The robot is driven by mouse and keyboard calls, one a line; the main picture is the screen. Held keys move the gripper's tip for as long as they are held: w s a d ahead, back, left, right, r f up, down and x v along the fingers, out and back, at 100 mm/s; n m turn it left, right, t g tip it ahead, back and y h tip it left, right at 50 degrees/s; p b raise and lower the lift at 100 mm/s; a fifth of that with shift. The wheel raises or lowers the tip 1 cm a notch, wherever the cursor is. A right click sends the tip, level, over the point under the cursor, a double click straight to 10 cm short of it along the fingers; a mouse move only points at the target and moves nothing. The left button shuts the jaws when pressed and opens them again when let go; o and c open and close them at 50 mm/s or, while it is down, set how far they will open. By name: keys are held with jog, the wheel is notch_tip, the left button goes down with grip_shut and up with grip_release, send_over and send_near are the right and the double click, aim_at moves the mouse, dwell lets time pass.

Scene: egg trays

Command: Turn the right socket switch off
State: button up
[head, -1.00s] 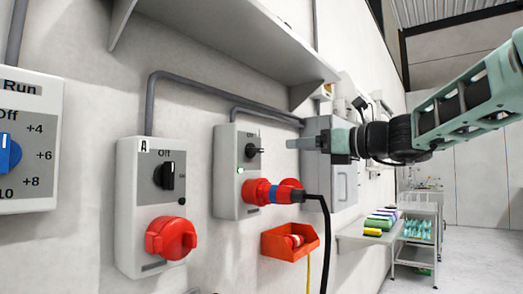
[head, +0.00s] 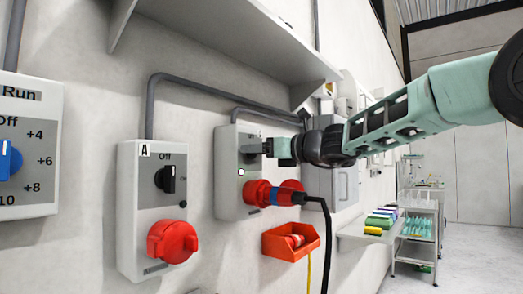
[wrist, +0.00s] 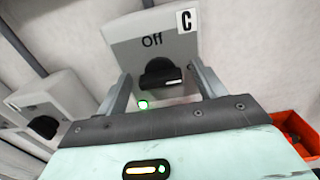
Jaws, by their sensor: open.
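The right socket box (head: 227,190) is grey and mounted on the wall, with a red plug and black cable in its lower socket (head: 257,193). In the wrist view the box (wrist: 185,48) shows the label C and the word Off above a black rotary switch (wrist: 160,71). The white mark on the switch points right, away from Off. A small green lamp (wrist: 143,104) is lit below it. My gripper (head: 260,148) is at the switch and covers it in the head view. In the wrist view my gripper (wrist: 164,84) is open, with one finger either side of the switch. Contact is unclear.
Another socket box (head: 130,230), marked A, is to the left with its switch and red socket cover. A red bin (head: 283,248) hangs below the right box. A shelf (head: 230,45) overhangs above. A grey box (head: 340,185) stands close behind my gripper.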

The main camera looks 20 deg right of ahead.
jog(key=c, duration=1)
jog(key=shift+f+n+b, duration=0.1)
jog(key=shift+n+b, duration=0.2)
jog(key=shift+b, duration=0.2)
jog(key=shift+o, duration=0.2)
jog(key=n+b, duration=0.2)
jog(key=b, duration=0.1)
jog(key=shift+a+f+n, duration=0.1)
jog(key=shift+f+n, duration=0.05)
jog(key=shift+n, duration=0.25)
jog(key=n+b, duration=0.5)
jog(key=shift+s+f+n+b, duration=0.1)
jog(key=shift+n+b, duration=0.2)
jog(key=shift+b, duration=0.1)
jog(key=n+b, duration=0.4)
jog(key=n, duration=0.1)
jog(key=shift+a, duration=0.1)
jog(key=shift+n+b, duration=1.35)
jog(key=shift+n, duration=0.55)
jog(key=shift+c, duration=0.2)
